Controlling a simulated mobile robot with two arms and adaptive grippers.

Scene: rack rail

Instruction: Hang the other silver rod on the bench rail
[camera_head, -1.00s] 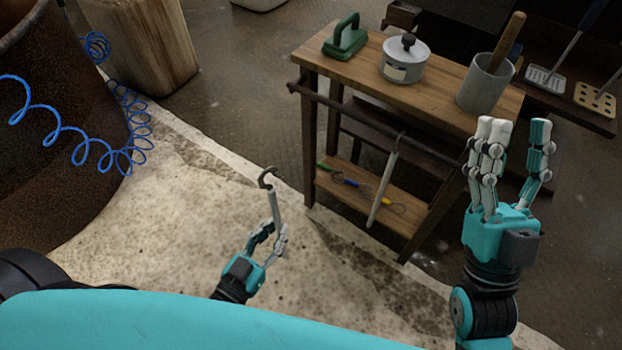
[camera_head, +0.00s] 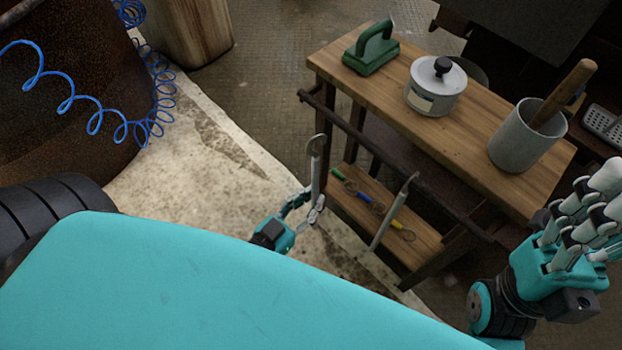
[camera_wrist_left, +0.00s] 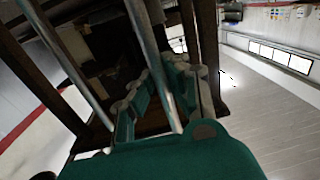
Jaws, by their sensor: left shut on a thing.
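A silver rod (camera_head: 316,175) with a hook at its top is held upright in my left gripper (camera_head: 308,208), which is shut on its lower part. The rod also runs between the fingers in the left wrist view (camera_wrist_left: 153,65). The dark bench rail (camera_head: 385,152) runs along the front of the wooden bench. The held rod's hook is beside the rail's left part; I cannot tell whether they touch. Another silver rod (camera_head: 392,215) hangs from the rail further right. My right gripper (camera_head: 590,205) is open and empty at the right edge, partly cut off.
The bench top (camera_head: 475,118) carries a green block with a handle (camera_head: 371,54), a lidded pot (camera_head: 436,88) and a grey crock (camera_head: 525,135). Its lower shelf (camera_head: 420,237) holds small coloured-handled items (camera_head: 372,207). A rusty barrel (camera_head: 70,120) and blue coiled hose (camera_head: 95,118) stand left.

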